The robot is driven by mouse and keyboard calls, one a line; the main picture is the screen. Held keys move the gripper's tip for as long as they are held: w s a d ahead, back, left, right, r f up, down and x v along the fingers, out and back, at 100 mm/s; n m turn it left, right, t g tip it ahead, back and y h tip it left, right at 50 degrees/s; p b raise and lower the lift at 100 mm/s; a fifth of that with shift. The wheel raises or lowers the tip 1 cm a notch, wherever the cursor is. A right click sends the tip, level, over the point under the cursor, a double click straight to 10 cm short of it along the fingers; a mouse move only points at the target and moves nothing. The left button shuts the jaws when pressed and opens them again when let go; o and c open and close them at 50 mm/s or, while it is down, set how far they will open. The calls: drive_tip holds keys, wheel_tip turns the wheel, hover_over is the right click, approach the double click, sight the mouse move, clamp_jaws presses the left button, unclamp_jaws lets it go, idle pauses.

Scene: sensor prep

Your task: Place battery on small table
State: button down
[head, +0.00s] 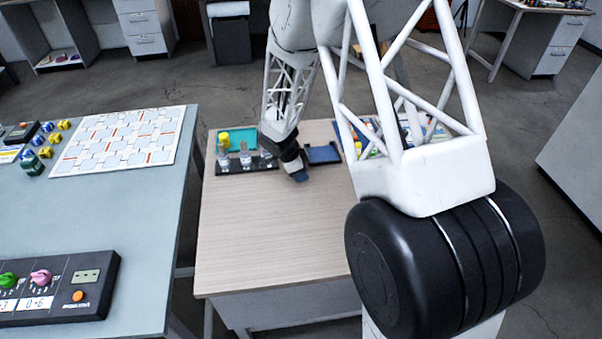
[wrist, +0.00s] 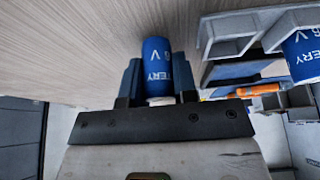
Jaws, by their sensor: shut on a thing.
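A blue battery (wrist: 157,62) with white lettering sits between the two blue fingers of my gripper (wrist: 157,80) in the wrist view. The fingers are shut on its sides. In the head view my gripper (head: 297,174) is low over the back middle of the small table (head: 268,240) with the light wood top. There the battery cannot be told apart from the blue fingers. I cannot tell whether it touches the tabletop. A second blue battery (wrist: 303,58) shows at the right edge of the wrist view, beside a grey holder (wrist: 235,40).
A black rack (head: 232,167) with clear containers and a teal tray (head: 245,134) stand left of my gripper. A dark blue tray (head: 323,153) lies just right of it. The table's front half is clear. A grey workbench (head: 110,215) stands to the left.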

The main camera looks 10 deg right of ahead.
drive_tip(key=shift+f, duration=0.3)
drive_tip(key=c, duration=0.9)
unclamp_jaws()
drive_tip(key=v, duration=1.2)
drive_tip(key=shift+r, duration=0.1)
